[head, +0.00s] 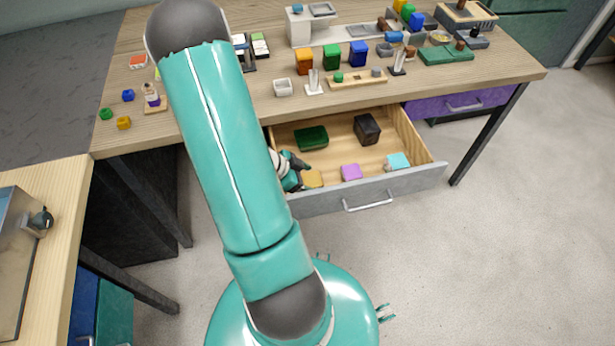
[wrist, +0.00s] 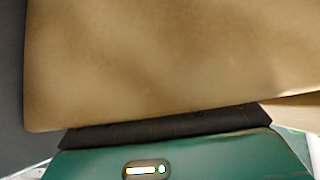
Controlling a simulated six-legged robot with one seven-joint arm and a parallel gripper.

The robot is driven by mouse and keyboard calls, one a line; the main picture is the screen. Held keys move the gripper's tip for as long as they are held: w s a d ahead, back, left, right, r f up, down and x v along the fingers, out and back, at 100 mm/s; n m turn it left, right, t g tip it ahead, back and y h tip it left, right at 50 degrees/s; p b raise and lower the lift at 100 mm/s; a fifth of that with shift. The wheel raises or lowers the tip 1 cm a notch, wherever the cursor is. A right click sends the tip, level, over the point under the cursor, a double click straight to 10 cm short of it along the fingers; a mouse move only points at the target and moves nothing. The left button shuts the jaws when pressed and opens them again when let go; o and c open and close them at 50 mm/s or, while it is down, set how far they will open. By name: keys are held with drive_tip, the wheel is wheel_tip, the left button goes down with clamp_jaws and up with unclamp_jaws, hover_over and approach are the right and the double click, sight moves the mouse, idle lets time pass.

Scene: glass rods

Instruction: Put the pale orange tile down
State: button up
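The pale orange tile (head: 313,179) is at the left front of the open drawer, close behind its grey front. My gripper (head: 300,165) reaches into the drawer at the tile's left side. In the wrist view the tile (wrist: 150,65) fills most of the picture as a broad tan face. Its lower edge meets the dark pad of one green finger (wrist: 170,150). The other finger is hidden, but the tile appears held at the fingers. I cannot tell whether the tile touches the drawer floor.
The open drawer (head: 395,187) also holds a purple tile (head: 351,172), a cyan tile (head: 398,161), a dark green block (head: 311,138) and a black block (head: 367,129). Bare drawer floor shows between them. The cluttered tabletop (head: 480,75) overhangs the drawer's back.

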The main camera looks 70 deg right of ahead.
drive_tip(key=shift+r, duration=0.15)
drive_tip(key=shift+w+a+r, duration=0.1)
drive_tip(key=shift+w+r, duration=0.15)
drive_tip(key=shift+r, duration=0.05)
drive_tip(key=v, duration=1.1)
drive_tip(key=shift+a+r, duration=0.1)
drive_tip(key=shift+r, duration=0.05)
